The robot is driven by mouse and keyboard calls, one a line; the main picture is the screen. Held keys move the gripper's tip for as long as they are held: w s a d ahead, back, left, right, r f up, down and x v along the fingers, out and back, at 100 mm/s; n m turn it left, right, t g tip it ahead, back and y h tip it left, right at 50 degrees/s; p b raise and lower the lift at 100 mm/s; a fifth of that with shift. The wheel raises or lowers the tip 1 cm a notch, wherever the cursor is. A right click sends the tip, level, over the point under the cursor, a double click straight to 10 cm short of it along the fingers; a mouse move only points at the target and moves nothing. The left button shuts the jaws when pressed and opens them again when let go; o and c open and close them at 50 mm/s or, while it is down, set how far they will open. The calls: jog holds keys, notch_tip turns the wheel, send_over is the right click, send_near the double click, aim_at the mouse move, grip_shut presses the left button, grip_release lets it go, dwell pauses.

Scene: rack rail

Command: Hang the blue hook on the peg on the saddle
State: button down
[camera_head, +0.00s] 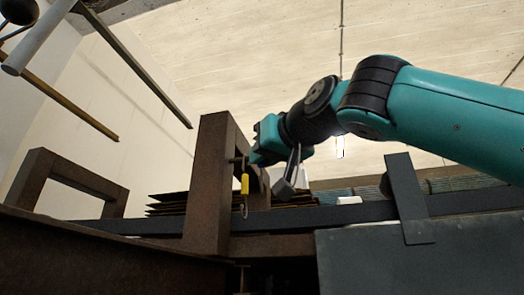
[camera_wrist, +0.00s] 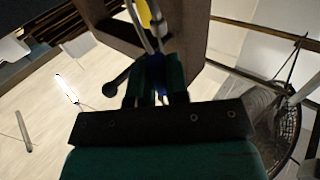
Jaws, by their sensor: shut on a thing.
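The brown upright frame (camera_head: 208,185), which looks like the saddle, stands on the dark rail. A yellow-bodied hook (camera_head: 245,184) hangs at its side from a small peg (camera_head: 237,160). My gripper (camera_head: 264,150) is beside the frame's right side, near the peg. In the wrist view my gripper (camera_wrist: 156,70) is shut on the blue hook (camera_wrist: 156,60), of which only a little blue shows between the fingers. Grey metal rods extend beyond it towards the yellow hook (camera_wrist: 143,14). The frame (camera_wrist: 185,35) is close behind. I cannot tell whether the blue hook touches the peg.
A dark rail (camera_head: 290,216) runs across below my arm, with a grey bracket (camera_head: 408,200) to the right. A second brown frame (camera_head: 60,180) stands at the left. A black ball-ended rod (camera_wrist: 112,88) shows left of my fingers. Long bars hang at upper left.

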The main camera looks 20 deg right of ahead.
jog(key=w+d+f+b, duration=0.1)
jog(key=w+d+f, duration=0.1)
jog(key=w, duration=0.4)
jog(key=shift+w+d+f, duration=0.15)
jog(key=shift+w+d, duration=0.2)
jog(key=shift+d, duration=0.2)
jog(key=shift+f+b, duration=0.15)
jog(key=shift+b, duration=0.15)
dwell(0.3)
jog(key=c, duration=1)
grip_release()
jog(key=shift+c, duration=0.2)
jog(key=b+v, duration=0.7)
jog(key=v, duration=1)
jog(key=shift+s+b, duration=0.2)
jog(key=shift+b, duration=0.1)
